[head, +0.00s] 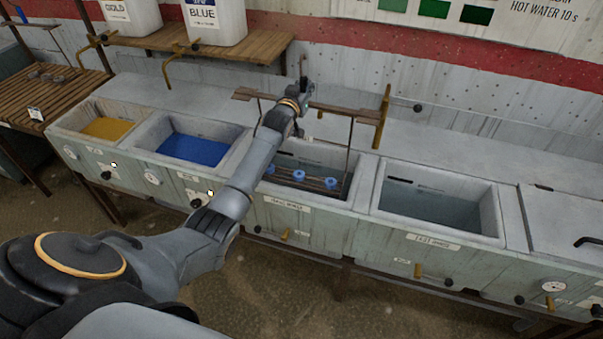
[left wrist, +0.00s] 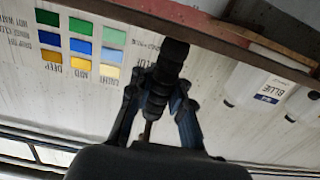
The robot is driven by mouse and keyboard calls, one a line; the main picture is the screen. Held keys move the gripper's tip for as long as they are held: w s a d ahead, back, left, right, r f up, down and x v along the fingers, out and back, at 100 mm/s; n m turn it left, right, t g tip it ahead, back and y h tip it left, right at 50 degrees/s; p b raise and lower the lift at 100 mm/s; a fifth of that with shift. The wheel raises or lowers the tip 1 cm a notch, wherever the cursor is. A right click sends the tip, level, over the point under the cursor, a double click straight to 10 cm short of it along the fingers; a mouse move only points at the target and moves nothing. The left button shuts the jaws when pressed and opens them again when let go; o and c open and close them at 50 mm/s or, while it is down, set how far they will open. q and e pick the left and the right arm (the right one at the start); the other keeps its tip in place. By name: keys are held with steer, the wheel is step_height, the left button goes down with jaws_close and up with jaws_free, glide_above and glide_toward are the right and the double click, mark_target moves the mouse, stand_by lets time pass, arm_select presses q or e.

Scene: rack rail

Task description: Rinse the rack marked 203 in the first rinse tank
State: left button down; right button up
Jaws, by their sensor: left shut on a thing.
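The rack has a brown crossbar (head: 345,109) with thin rods going down to a lower frame that carries several blue pieces (head: 300,176). The lower frame is inside the first rinse tank (head: 287,205), low between its walls; whether it is under water I cannot tell. No number is readable on the rack. My left gripper (head: 302,92) is above the tank, shut on the dark upright handle at the middle of the crossbar. In the left wrist view the fingers (left wrist: 158,92) close around this dark handle (left wrist: 168,62). My right gripper is out of view.
The last rinse tank (head: 440,212) is to the right, then a closed lid (head: 572,225). The blue tank (head: 190,148) and gold tank (head: 104,128) are to the left. A brass post (head: 382,116) stands by the crossbar's right end. A shelf (head: 150,47) with jugs is behind.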

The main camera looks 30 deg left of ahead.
mark_target(301, 63)
arm_select(q)
steer(key=r+p, duration=0.2)
steer(key=r, duration=0.1)
steer(key=r+p, duration=0.2)
steer(key=r, duration=0.1)
steer(key=s+r+p, duration=0.1)
steer(key=r+p, duration=0.2)
steer(key=shift+d, duration=0.1)
steer(key=shift+f, duration=0.1)
steer(key=shift+w, duration=0.15)
